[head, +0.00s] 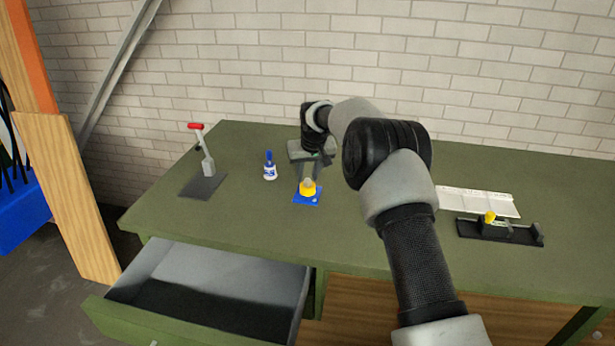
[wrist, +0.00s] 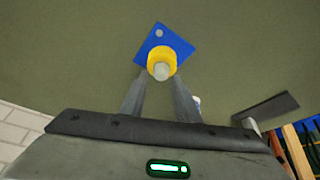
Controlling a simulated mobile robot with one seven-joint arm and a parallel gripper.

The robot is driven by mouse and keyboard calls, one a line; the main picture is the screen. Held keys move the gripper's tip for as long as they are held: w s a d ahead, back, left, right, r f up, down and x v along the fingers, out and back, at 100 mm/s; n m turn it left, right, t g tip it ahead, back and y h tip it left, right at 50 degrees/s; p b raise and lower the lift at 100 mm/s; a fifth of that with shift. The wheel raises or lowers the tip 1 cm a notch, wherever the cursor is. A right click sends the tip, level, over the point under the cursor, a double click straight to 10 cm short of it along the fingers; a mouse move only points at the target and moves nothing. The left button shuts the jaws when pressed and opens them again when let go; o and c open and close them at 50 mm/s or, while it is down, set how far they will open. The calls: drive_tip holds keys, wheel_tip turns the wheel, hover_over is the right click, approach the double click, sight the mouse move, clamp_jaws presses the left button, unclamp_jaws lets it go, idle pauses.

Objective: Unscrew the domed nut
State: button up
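The domed nut shows as a yellow round piece (head: 308,189) with a grey rounded top, standing on a small blue plate (head: 300,201) on the green workbench. In the wrist view the yellow piece (wrist: 157,54) sits on the blue plate (wrist: 142,57), with the grey top (wrist: 161,71) facing the camera. My gripper (head: 309,176) reaches down just behind it. In the wrist view my gripper's (wrist: 159,76) two fingers are apart, one each side of the grey top, with a gap between. I cannot tell whether they touch the nut.
A blue-and-white bottle (head: 270,171) stands left of the plate. A red-handled lever tool (head: 205,160) is further left. A black fixture with a yellow knob (head: 500,230) and a white tray (head: 478,200) lie at right. An open drawer (head: 210,285) juts out in front.

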drive_tip(key=m+h, duration=0.1)
drive_tip(key=m, duration=0.2)
drive_tip(key=shift+a, duration=0.15)
drive_tip(key=shift+m+h, duration=0.5)
drive_tip(key=shift+m, duration=0.6)
drive_tip(key=shift+p, duration=0.3)
drive_tip(key=m+p, duration=0.1)
drive_tip(key=m, duration=0.1)
drive_tip(key=m+h+p, duration=0.1)
drive_tip(key=p, duration=0.1)
drive_tip(key=shift+r+m+h, duration=0.3)
drive_tip(key=shift+m, duration=0.1)
drive_tip(key=shift+f+m+g, duration=0.25)
drive_tip(key=shift+m+g, duration=0.15)
drive_tip(key=shift+m, duration=0.3)
